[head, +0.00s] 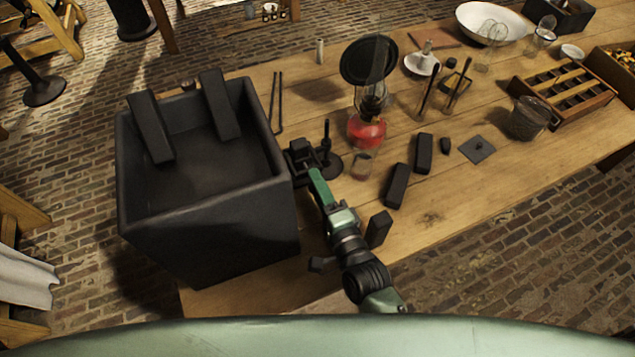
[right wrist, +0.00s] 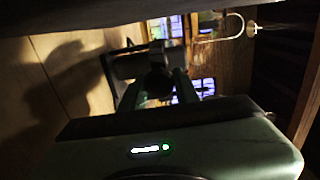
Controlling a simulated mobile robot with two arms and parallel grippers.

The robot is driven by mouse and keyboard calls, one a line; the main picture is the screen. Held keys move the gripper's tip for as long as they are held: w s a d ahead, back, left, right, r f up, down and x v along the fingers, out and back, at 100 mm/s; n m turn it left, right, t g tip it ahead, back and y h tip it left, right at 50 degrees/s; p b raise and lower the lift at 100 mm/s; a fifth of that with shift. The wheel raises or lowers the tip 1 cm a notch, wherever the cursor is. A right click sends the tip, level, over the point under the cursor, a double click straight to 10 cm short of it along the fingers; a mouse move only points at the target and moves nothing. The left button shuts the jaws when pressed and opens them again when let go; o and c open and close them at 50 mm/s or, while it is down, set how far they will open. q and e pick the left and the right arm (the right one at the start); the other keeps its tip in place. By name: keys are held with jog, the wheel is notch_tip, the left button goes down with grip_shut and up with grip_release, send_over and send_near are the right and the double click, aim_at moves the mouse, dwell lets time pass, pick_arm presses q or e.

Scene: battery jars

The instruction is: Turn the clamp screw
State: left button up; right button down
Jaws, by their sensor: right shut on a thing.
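A dark metal clamp (head: 300,149) sits at the right side of the big black tank (head: 215,215), on the wooden table. My right gripper (head: 309,170) reaches up to it from the front and is at its near side. In the right wrist view the two fingers (right wrist: 157,92) are shut on a dark rounded piece (right wrist: 158,80), which looks like the clamp screw. The screw is mostly hidden by the gripper in the head view. How far the screw is turned cannot be told. My left gripper is in neither view.
Black blocks (head: 397,186) lie right of my right arm on the table (head: 430,217). A red lamp (head: 367,131) with a dark disc stands behind. Glass jars, a white bowl (head: 478,20) and a wooden rack (head: 563,90) are farther right. The tank wall is close left of my arm.

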dwell(0.3)
jog(key=c, duration=1)
grip_release()
jog(key=shift+c, duration=0.2)
jog(key=shift+s, duration=0.1)
jog(key=shift+s+d+f, duration=0.1)
jog(key=shift+s+d, duration=0.05)
jog(key=shift+s, duration=0.15)
jog(key=b+v, duration=0.1)
jog(key=v, duration=0.6)
